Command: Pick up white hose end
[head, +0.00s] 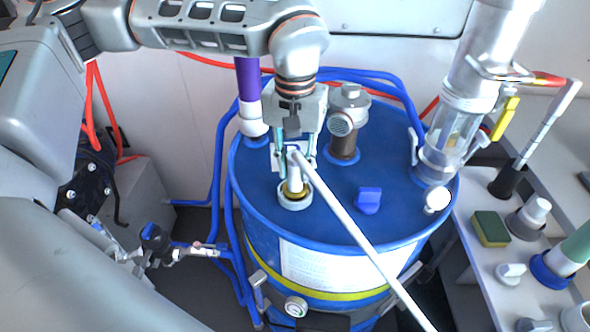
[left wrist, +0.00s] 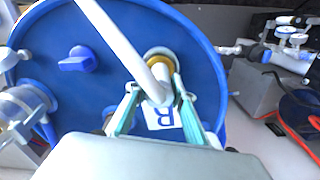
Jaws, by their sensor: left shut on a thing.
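The white hose (head: 360,235) runs from the lower right of the head view up to the top of the blue drum (head: 330,215). Its end (head: 295,180) bends down at a port with a brass-coloured ring and pale collar (head: 294,199). I cannot tell how deep it sits in the port. My left gripper (head: 296,160) is shut on the hose end from above, one finger on each side. The left wrist view shows the hose (left wrist: 122,45) meeting the end between the teal fingers of the gripper (left wrist: 158,100). My right gripper is not in view.
A blue plug handle (head: 369,199), a fitting with a round face (head: 345,122) and a clear cylinder (head: 446,135) stand on the drum. Blue pipes and a valve (head: 155,240) are at left. A shelf at right holds a sponge (head: 491,229) and several fittings.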

